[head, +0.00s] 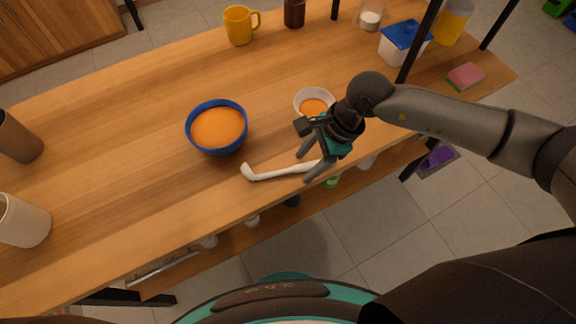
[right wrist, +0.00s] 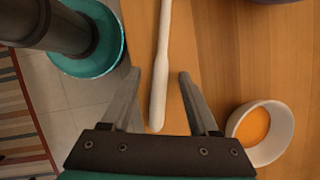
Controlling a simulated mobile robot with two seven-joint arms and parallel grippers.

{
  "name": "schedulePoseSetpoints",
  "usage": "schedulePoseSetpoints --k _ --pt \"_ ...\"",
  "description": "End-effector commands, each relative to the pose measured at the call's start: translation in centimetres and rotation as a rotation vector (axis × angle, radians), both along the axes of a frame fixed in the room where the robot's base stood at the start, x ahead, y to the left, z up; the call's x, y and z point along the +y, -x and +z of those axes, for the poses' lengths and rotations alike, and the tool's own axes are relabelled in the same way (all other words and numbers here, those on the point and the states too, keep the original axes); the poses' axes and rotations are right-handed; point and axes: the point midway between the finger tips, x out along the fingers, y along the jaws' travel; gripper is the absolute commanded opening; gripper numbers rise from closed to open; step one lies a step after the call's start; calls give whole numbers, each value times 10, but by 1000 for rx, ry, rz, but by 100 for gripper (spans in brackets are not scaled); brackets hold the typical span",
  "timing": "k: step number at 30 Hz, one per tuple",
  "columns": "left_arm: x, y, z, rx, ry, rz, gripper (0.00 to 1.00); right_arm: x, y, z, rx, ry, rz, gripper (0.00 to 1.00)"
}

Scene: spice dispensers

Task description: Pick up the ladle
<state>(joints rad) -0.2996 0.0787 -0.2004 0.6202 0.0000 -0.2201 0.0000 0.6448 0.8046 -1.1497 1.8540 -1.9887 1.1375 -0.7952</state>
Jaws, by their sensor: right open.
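The white ladle (head: 280,173) lies on the wooden table near its front edge, with its head at the left end. My right gripper (head: 308,167) is open at the right end of the handle. In the right wrist view the ladle's handle (right wrist: 160,80) runs between the two spread fingers of the gripper (right wrist: 158,85), with its end just short of the palm. I see no finger closed on it, and I cannot tell the height gap. The ladle's head is outside the wrist view. My left gripper is not in view.
A yellow mug (head: 239,25) stands farther back. The table's left middle is clear.

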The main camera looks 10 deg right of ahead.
Motion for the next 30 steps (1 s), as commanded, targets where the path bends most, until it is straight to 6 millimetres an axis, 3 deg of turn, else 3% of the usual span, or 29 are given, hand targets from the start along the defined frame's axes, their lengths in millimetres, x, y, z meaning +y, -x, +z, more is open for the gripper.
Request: schedulePoseSetpoints --k 2,18,30 --pt "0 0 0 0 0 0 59 0 0 1 -1 0 0 61" --pt "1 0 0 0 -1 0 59 -1 0 1 -1 0 0 0" --pt "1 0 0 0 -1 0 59 0 -1 1 -1 0 0 0"
